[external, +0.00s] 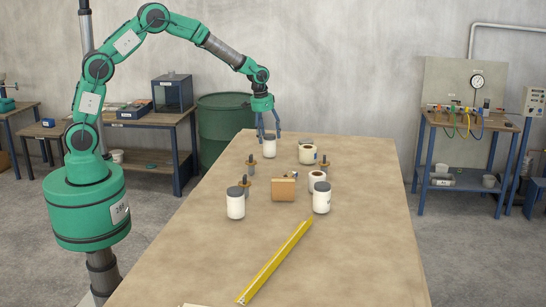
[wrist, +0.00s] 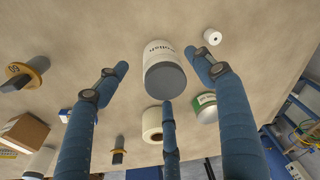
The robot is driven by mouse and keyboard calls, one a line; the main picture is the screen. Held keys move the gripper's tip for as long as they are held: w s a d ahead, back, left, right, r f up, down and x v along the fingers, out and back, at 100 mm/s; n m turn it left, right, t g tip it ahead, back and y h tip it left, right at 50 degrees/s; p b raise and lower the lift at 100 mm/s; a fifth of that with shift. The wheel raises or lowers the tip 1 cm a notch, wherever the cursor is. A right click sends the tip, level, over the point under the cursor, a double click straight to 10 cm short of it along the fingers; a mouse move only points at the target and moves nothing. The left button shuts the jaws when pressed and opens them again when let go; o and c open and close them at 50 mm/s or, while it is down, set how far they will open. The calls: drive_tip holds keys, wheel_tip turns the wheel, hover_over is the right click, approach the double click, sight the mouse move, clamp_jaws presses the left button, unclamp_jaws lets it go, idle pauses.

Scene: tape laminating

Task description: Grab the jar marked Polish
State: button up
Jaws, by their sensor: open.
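The jar marked Polish (wrist: 165,72) is a white jar with a grey end and dark lettering in the wrist view. It stands upright on the table at the far end in the external view (external: 268,150). My gripper (external: 268,133) is directly over it with its fingers pointing down around its top. In the wrist view my blue fingers (wrist: 158,65) are spread, with the jar between them. They look open and hold nothing; whether any finger touches the jar I cannot tell.
A wide pale jar with a green label (wrist: 205,108) and a tape roll (wrist: 152,122) are close by. The table's right side (external: 375,220) is clear.

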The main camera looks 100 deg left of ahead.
sight(270, 143)
drive_tip(key=shift+f, duration=0.1)
drive_tip(key=shift+w+a+f+p, duration=0.1)
drive_tip(key=shift+w+f, duration=0.05)
drive_tip(key=shift+f, duration=0.65)
drive_tip(key=shift+w+a+f+p, duration=0.15)
drive_tip(key=shift+w+f, duration=0.05)
drive_tip(key=shift+f, duration=0.65)
drive_tip(key=shift+w+a+f+p, duration=0.1)
drive_tip(key=shift+w+f, duration=0.05)
drive_tip(key=shift+f, duration=0.65)
drive_tip(key=c, duration=1.4)
